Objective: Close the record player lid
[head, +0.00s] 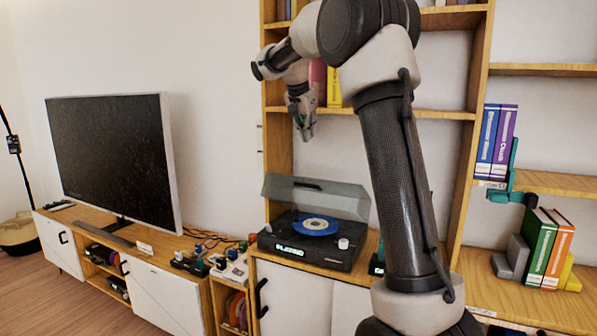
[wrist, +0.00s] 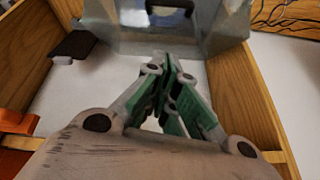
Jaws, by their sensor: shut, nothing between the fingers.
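The record player (head: 310,240) is a black box with a blue disc (head: 314,225) on its platter, standing on the cabinet top. In the wrist view my gripper (wrist: 172,97) points toward the lid (wrist: 195,30), whose dark handle shows at the top edge. The record player's body is not clearly seen there.
The wooden shelf board (head: 435,114) runs behind my arm, with an upright (head: 278,130) left of my gripper. A television (head: 115,155) stands on the low cabinet at left. Books (head: 540,245) stand at right. Cables and small devices (head: 205,250) lie left of the player.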

